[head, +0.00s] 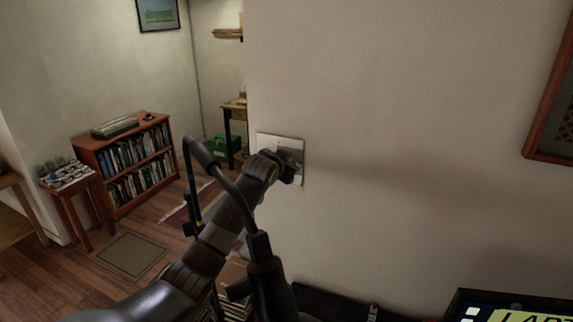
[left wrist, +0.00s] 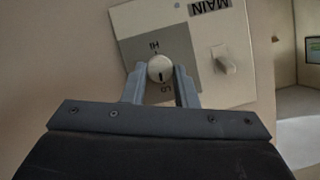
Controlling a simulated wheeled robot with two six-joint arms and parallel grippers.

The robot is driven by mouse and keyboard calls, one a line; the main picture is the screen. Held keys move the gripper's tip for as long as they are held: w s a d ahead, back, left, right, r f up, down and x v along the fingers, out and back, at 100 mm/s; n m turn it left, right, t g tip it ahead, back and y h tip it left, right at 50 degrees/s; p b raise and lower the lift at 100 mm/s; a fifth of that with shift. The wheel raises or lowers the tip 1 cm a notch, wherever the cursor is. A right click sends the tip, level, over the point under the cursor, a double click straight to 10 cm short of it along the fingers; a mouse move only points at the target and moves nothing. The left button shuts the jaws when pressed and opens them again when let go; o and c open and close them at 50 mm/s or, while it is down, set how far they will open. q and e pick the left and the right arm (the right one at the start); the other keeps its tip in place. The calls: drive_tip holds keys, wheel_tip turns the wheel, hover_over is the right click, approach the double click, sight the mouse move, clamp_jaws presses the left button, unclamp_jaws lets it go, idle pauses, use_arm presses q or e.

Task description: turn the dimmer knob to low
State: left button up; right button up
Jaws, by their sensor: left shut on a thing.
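The dimmer knob (left wrist: 160,69) is a round cream knob on a grey field of a wall plate (left wrist: 190,15). Its dark pointer mark faces down in the left wrist view, toward the "LO" label (left wrist: 166,88); the "HI" label (left wrist: 153,45) is on the opposite side. My left gripper (left wrist: 161,75) is shut on the knob, one finger on each side. In the head view my left gripper (head: 285,168) is at the wall plate (head: 268,141) and hides the knob. My right gripper is not in view.
A toggle switch (left wrist: 227,62) sits beside the knob on the plate, under an upside-down "MAIN" label (left wrist: 209,5). A bookcase (head: 120,160) and a small side table (head: 72,180) stand at the left. A dark framed item (head: 552,115) hangs at the right.

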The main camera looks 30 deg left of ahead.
use_arm(q)
drive_tip(key=shift+a+f+n+h, duration=0.1)
drive_tip(key=shift+f+n+h, duration=0.1)
drive_tip(key=shift+n+h, duration=0.15)
idle(0.5)
drive_tip(key=o, duration=1)
drive_tip(key=shift+n, duration=0.25)
drive_tip(key=shift+r, duration=0.1)
drive_tip(key=b+v, duration=0.6)
drive_tip(key=v, duration=1.1)
drive_tip(key=shift+s, duration=0.2)
